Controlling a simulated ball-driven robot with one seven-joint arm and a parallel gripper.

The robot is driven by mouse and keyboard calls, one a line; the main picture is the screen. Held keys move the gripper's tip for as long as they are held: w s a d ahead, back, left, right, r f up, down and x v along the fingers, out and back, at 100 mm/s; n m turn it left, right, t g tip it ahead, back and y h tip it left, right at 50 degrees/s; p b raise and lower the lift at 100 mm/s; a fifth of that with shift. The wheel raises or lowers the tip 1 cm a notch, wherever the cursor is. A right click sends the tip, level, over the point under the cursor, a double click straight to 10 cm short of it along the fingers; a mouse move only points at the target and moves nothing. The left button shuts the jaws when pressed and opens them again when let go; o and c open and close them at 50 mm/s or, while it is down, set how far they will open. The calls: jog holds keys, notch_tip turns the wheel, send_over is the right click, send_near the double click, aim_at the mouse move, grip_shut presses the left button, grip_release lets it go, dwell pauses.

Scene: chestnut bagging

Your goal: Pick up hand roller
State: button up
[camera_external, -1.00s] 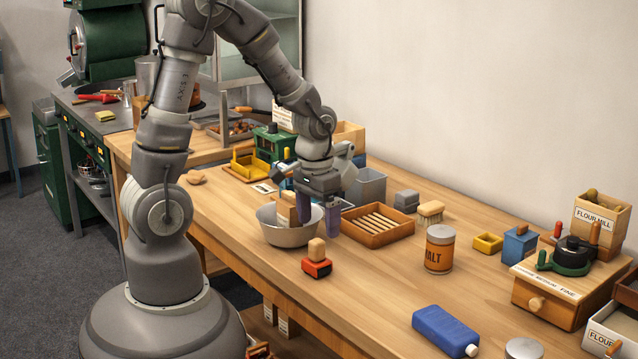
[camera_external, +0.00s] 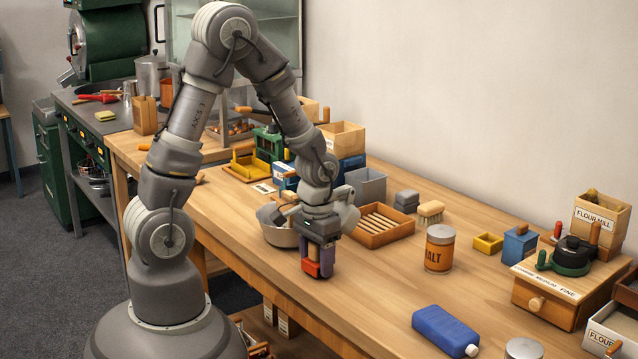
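A small red tool with a pale wooden grip, which looks like the hand roller (camera_external: 310,268), sits near the front edge of the wooden table. My gripper (camera_external: 319,262) points down right over it, with its purple fingers around or beside the wooden grip. The fingers and wrist hide most of the tool. I cannot tell whether the fingers press on it or whether it touches the table.
A metal bowl (camera_external: 277,236) stands close behind my gripper on the left. A slatted wooden tray (camera_external: 408,232) lies to its right. The tabletop between is clear.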

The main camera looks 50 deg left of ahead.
jog(key=c, duration=0.6)
